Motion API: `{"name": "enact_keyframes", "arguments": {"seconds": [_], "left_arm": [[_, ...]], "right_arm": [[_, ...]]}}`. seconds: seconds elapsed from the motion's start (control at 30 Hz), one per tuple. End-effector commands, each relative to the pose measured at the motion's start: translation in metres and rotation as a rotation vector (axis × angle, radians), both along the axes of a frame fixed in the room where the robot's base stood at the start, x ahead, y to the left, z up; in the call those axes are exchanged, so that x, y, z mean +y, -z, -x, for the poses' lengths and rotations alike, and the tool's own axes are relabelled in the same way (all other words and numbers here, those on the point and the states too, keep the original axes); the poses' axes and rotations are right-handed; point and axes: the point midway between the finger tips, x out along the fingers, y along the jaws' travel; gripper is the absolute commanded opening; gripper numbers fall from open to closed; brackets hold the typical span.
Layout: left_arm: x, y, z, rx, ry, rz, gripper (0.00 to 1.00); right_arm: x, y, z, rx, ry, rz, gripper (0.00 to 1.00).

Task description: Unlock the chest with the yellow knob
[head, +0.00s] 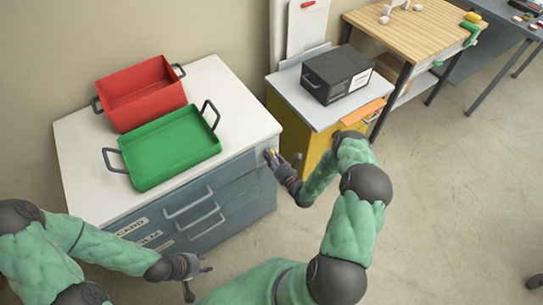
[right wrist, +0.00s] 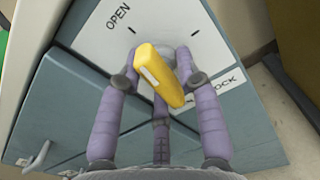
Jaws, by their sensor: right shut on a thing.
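The blue-grey chest (head: 232,200) has a white top and several handled drawers. Its yellow knob (right wrist: 160,76) sits on a white plate (right wrist: 102,52) marked OPEN at upper left and LOCK at lower right. The bar of the knob slants from upper left to lower right, its lower end near the LOCK label. My right gripper (right wrist: 158,78) is shut on the knob, with purple-grey fingers around it. In the head view the right gripper (head: 271,156) is at the chest's upper right corner and mostly hides the knob. My left gripper (head: 198,276) is open and empty in front of the drawers.
A red tray (head: 122,108) and a green tray (head: 137,178) stand on the chest top. To the right is a yellow cabinet (head: 308,150) bearing a black box (head: 337,75). A wooden table (head: 425,35) stands beyond.

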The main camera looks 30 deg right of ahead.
Motion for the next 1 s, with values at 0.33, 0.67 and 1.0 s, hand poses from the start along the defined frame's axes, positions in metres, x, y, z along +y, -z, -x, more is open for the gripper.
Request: {"name": "enact_keyframes", "arguments": {"seconds": [0.33,0.67,1.0], "left_arm": [[0.0,-0.0013,0.0001,0.0,0.0,0.0,0.4],[0.0,-0.0013,0.0,0.0,0.0,0.0,0.4],[0.0,-0.0012,0.0001,0.0,0.0,0.0,0.4]], "right_arm": [[0.0032,-0.0028,-0.0022,-0.022,-0.01,0.159,0.02],[0.004,-0.0015,-0.0018,-0.023,-0.011,0.192,0.03],[0.0049,-0.0004,-0.0012,-0.02,-0.012,0.19,0.49]]}}
